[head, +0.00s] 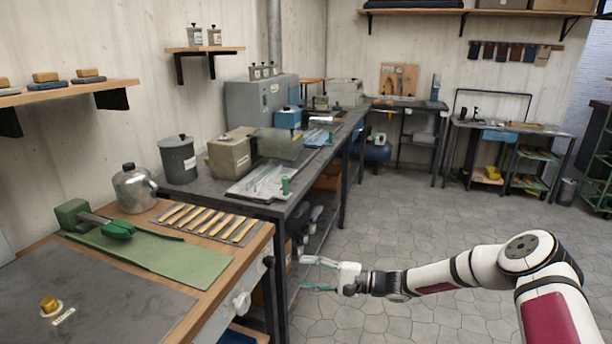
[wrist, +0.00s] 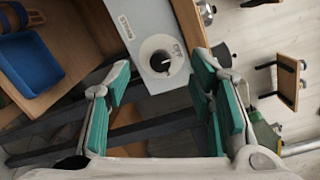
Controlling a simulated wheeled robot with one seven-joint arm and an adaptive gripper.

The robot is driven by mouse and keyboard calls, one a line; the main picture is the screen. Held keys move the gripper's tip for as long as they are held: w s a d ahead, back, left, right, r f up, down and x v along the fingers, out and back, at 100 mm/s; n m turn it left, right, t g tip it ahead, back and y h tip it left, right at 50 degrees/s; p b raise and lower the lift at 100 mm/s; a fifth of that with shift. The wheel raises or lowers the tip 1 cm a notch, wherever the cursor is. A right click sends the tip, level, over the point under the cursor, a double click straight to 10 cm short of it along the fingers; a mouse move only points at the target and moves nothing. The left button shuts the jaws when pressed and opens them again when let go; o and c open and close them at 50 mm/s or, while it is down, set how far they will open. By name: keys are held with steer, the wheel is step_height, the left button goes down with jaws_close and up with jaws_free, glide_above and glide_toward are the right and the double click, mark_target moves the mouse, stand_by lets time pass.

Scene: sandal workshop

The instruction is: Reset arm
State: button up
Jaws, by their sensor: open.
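My gripper (head: 318,274) is open and empty at the end of my white arm, which reaches in from the right. It is in the air to the right of the wooden workbench (head: 190,262) and in front of the dark metal bench's legs. In the wrist view my gripper (wrist: 158,85) shows its two teal-padded fingers spread wide. Between and beyond them is a light grey panel with a round dial (wrist: 162,62) on the workbench's side. I cannot tell how far the fingers are from the panel.
The green mat (head: 150,250), a row of wooden-handled tools (head: 210,222) and a metal canister (head: 133,190) stand on the workbench. The dark metal bench (head: 330,150) runs toward the back. A blue tray (wrist: 30,70) lies on a lower shelf. The tiled floor (head: 400,225) is clear.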

steer(key=s+d+r+n+g+h+p, duration=0.1)
steer(key=s+d+r+n+g+h, duration=0.25)
steer(key=s+r, duration=0.55)
steer(key=s+r+n+g+h, duration=0.3)
steer(key=s+r+n+h, duration=0.25)
steer(key=s+r, duration=0.3)
steer(key=s+d+r+t+h, duration=0.2)
steer(key=s+d+r, duration=0.2)
steer(key=s, duration=0.4)
steer(key=s+d+r+m+t+h+p, duration=0.1)
steer(key=s+d+r+t+h, duration=0.1)
steer(key=s+d+r, duration=0.3)
steer(key=s+d+r+t+h, duration=0.2)
steer(key=s+d+r+h, duration=0.2)
steer(key=s, duration=0.9)
steer(key=shift+d+r+p, duration=0.4)
steer(key=shift+d+r, duration=0.25)
steer(key=shift+d, duration=0.15)
